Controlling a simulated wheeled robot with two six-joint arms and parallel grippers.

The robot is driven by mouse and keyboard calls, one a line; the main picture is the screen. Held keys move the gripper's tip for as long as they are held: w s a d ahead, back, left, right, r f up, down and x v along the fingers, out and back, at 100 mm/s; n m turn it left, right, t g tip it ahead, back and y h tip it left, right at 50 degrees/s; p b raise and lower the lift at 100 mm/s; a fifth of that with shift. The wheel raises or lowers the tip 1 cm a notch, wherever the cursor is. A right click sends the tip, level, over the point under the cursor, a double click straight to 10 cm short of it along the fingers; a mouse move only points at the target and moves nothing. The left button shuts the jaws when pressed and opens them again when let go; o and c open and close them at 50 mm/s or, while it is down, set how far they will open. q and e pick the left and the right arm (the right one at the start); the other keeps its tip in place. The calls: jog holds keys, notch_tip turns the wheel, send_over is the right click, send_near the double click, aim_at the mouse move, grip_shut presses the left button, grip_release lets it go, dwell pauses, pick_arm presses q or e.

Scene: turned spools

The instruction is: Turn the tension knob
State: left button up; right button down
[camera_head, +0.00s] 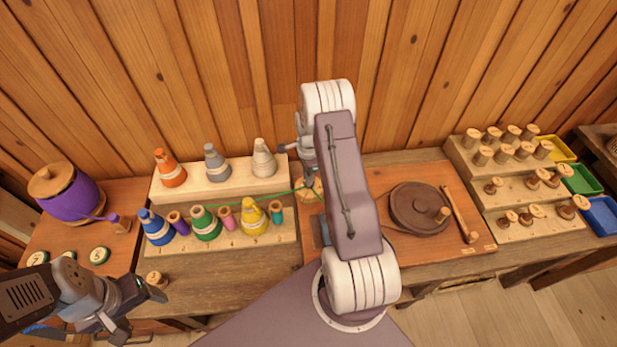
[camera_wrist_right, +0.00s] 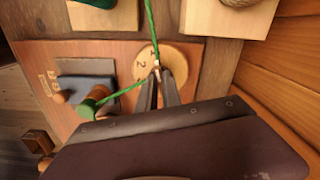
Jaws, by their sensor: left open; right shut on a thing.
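The tension knob is a round pale wooden disc (camera_head: 308,188) with numbers on its face. It is clearer in the right wrist view (camera_wrist_right: 180,55), where a "2" shows. My right gripper (camera_wrist_right: 158,75) is over the disc, its fingertips close together on a small part at its middle. The fingers hide most of that part. A green thread (camera_wrist_right: 150,25) passes by the fingertips and bends away to a green spool (camera_wrist_right: 86,109). My left gripper (camera_head: 140,312) is open and empty at the lower left, near a small wooden peg (camera_head: 156,279).
A stepped rack (camera_head: 222,190) with coloured thread cones stands left of my right arm. A purple pot (camera_head: 68,200) is at far left. A dark wheel with a handle (camera_head: 418,207) and a peg rack (camera_head: 515,185) are on the right.

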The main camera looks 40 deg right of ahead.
dwell(0.5)
jog(key=c, duration=1.5)
grip_release()
jog(key=shift+r, duration=0.1)
notch_tip(320, 180, up, 9)
jog(key=shift+b, duration=0.75)
jog(key=shift+a, duration=0.15)
